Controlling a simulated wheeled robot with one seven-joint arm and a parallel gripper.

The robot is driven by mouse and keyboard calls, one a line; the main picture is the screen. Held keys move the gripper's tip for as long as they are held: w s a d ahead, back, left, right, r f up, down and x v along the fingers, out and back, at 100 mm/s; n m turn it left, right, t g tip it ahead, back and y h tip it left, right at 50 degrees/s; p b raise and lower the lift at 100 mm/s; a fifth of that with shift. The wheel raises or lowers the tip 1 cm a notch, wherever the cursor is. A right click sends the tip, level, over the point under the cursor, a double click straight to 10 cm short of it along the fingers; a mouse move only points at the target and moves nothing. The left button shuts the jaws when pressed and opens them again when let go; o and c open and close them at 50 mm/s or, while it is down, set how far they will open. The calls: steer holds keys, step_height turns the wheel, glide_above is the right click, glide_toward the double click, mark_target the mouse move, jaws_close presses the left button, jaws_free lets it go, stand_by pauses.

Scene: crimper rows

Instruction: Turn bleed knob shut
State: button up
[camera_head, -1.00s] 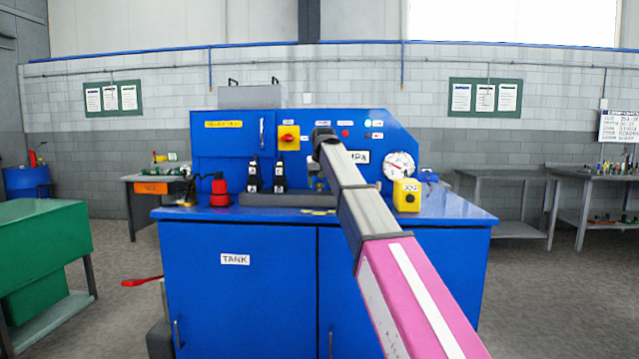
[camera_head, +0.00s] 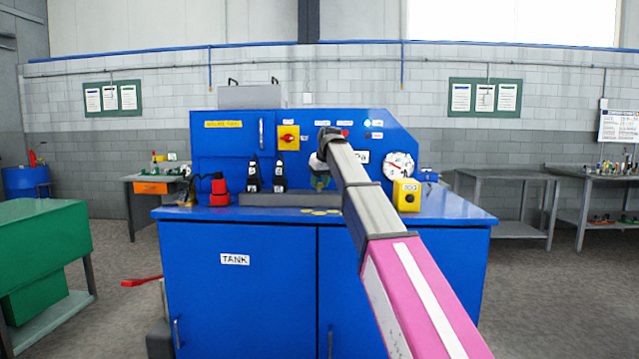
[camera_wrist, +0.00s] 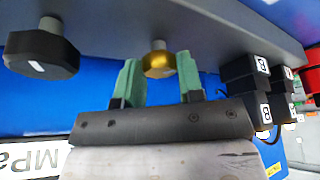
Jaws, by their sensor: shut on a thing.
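A small brass knob (camera_wrist: 158,62) on a short stem sits under a grey ledge in the wrist view. I take it to be the bleed knob, though no label on it shows. My gripper (camera_wrist: 160,72) has its two green fingers on either side of the knob, shut on it. In the head view my gripper (camera_head: 320,182) is low in front of the blue machine (camera_head: 235,180), partly behind my arm. The knob cannot be made out there. How far it is turned cannot be told.
A black knob (camera_wrist: 42,50) with a white mark is to the left in the wrist view. Black lettered blocks (camera_wrist: 262,85) stand close on the right. In the head view, a pressure gauge (camera_head: 398,165), a yellow box (camera_head: 407,195) and a red-and-black tool (camera_head: 219,190) are on the machine.

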steer(key=n+g+y, duration=0.1)
steer(key=n, duration=0.3)
steer(key=shift+w+d, duration=0.1)
steer(key=shift+w, duration=0.05)
steer(key=shift+n+g+y, duration=0.4)
steer(key=shift+n+g, duration=0.2)
steer(key=shift+n, duration=1.2)
steer(key=o, duration=0.9)
steer(key=shift+d+r, duration=0.1)
steer(key=v, duration=1)
steer(key=shift+d+r, duration=0.15)
steer(key=shift+r, duration=0.1)
